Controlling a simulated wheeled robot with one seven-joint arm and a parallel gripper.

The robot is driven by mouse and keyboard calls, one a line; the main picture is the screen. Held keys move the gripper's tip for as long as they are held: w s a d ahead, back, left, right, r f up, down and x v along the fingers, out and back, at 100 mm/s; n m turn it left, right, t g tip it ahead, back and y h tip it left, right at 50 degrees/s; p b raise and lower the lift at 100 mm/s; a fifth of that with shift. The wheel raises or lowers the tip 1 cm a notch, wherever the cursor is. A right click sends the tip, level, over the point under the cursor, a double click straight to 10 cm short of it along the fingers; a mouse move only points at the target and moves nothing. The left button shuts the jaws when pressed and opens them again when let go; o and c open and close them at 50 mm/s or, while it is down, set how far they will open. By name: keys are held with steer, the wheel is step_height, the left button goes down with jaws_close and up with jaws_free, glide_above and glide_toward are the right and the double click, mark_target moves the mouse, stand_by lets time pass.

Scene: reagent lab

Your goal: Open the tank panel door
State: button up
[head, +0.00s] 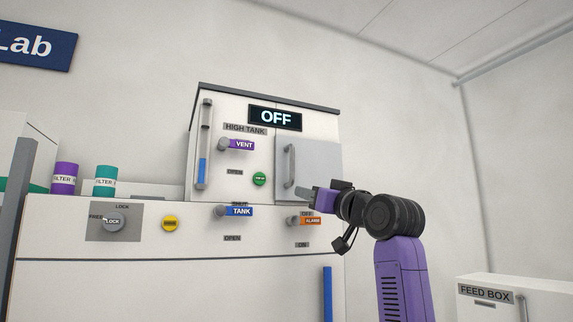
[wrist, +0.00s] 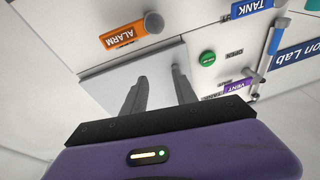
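The tank panel door (head: 318,163) is a flat grey square on the right of the white tank unit, and looks closed. Its upright grey bar handle (head: 290,165) is on its left side. My gripper (head: 312,197) is in front of the door's lower part, just right of and below the handle. In the wrist view, the two fingers of my gripper (wrist: 159,75) are apart in front of the grey door (wrist: 105,78). I see nothing held between them. The handle cannot be made out in the wrist view, and contact with it cannot be told.
The orange alarm switch (head: 310,221) is just below my gripper. The blue TANK valve (head: 238,211), purple VENT valve (head: 242,145) and green button (head: 260,179) are to the left. A white feed box (head: 540,297) stands at lower right. The wall space right of the unit is clear.

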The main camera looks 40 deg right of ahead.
mark_target(292, 177)
steer(key=s+a+r+n+g+y, duration=0.2)
steer(key=s+a+r+g, duration=0.15)
steer(key=r, duration=0.45)
steer(key=shift+t, duration=0.35)
steer(key=shift+w+d+p, duration=0.2)
steer(key=shift+w+p, duration=0.5)
steer(key=shift+w, duration=0.6)
steer(key=shift+w+d+p, duration=0.15)
steer(key=shift+w+p, duration=0.5)
steer(key=shift+w, duration=0.65)
steer(key=shift+w+d+p, duration=0.2)
steer(key=shift+w+p, duration=0.5)
steer(key=shift+w, duration=0.6)
jaws_close()
